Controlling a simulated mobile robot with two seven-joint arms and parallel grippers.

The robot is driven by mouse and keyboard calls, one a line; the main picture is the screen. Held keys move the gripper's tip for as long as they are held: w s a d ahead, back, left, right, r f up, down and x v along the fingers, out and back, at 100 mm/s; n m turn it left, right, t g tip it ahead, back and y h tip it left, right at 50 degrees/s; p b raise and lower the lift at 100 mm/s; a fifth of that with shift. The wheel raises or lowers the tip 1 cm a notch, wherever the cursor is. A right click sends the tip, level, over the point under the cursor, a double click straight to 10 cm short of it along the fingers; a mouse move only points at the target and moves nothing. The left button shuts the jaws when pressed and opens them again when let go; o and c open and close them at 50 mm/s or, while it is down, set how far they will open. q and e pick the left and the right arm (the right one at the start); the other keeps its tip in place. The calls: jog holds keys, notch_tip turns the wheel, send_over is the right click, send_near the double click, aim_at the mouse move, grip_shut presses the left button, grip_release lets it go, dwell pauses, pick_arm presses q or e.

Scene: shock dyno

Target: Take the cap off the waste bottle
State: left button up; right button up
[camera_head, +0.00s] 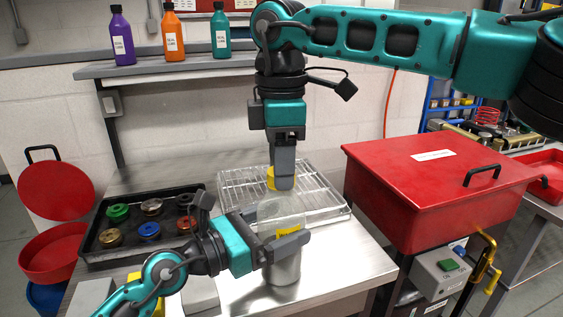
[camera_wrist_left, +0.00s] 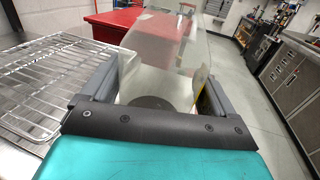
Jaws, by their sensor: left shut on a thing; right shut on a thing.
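The waste bottle (camera_head: 284,212) is a clear, translucent bottle with a yellow label, standing upright on the steel table. My left gripper (camera_head: 284,246) is shut around its lower body, and the bottle fills the space between the fingers in the left wrist view (camera_wrist_left: 160,68). The yellow cap (camera_head: 270,178) is at the top of the bottle, partly hidden by the fingers of my right gripper (camera_head: 282,180). My right gripper points straight down from above and is shut on the cap. I cannot tell whether the cap still touches the bottle neck.
A wire rack in a tray (camera_head: 328,190) stands just behind the bottle. A black tray (camera_head: 92,252) with several coloured caps lies at left. A red lidded box (camera_head: 400,185) stands at right. Bottles (camera_head: 173,34) line the shelf above. The table's front right is clear.

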jog(key=n, duration=0.9)
jog(key=shift+n, duration=0.4)
jog(key=n, duration=0.3)
jog(key=shift+n, duration=0.4)
jog(key=n, duration=0.5)
jog(key=shift+n, duration=0.4)
jog(key=n, duration=0.3)
jog(key=shift+n, duration=0.4)
jog(key=n, duration=0.3)
jog(key=shift+n, duration=0.3)
jog(key=n, duration=0.5)
jog(key=shift+n, duration=0.3)
jog(key=n, duration=0.7)
jog(key=shift+r+n, duration=0.1)
jog(key=shift+n, duration=0.3)
jog(key=n, duration=0.5)
jog(key=shift+n, duration=0.3)
jog(key=n, duration=0.5)
jog(key=shift+n, duration=0.3)
